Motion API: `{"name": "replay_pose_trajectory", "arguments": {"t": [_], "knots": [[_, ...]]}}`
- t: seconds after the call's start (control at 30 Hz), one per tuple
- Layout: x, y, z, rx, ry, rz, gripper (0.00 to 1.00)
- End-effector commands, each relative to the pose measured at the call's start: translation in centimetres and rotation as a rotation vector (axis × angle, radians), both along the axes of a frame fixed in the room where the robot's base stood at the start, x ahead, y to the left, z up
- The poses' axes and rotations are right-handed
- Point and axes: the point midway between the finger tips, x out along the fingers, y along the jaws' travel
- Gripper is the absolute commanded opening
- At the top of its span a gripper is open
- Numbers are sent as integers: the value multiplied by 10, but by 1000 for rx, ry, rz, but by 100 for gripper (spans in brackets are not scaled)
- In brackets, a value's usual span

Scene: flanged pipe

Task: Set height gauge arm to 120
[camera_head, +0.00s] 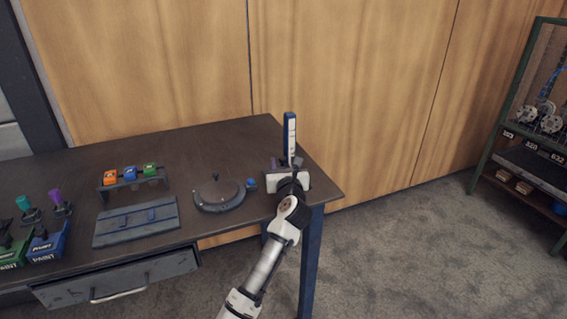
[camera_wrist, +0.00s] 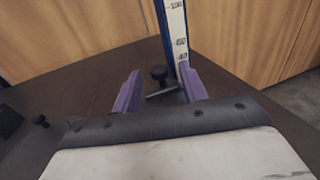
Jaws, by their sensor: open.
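The height gauge (camera_head: 290,135) is an upright blue column with a white scale at the right end of the dark table. In the wrist view its scale (camera_wrist: 177,30) shows marks including 40, 60 and 100. A dark gauge arm (camera_wrist: 163,92) with a round black knob (camera_wrist: 159,73) sits low by the column, in the picture below the 40 mark; its exact reading cannot be told. My gripper (camera_wrist: 160,72) is open, its purple fingers on either side of the arm and knob. Contact is not visible. In the head view my wrist hides the gauge's lower part.
A wooden wall (camera_head: 350,80) stands behind. A green-framed shelf (camera_head: 520,150) is far right.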

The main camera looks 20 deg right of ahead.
Motion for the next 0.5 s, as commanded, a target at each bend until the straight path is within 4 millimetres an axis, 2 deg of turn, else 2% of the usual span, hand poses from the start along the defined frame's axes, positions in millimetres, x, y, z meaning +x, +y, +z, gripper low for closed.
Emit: {"name": "replay_pose_trajectory", "arguments": {"t": [0.3, 0.5], "knots": [[2, 0, 0, -1, 0, 0, 42], [2, 0, 0, -1, 0, 0, 15]]}}
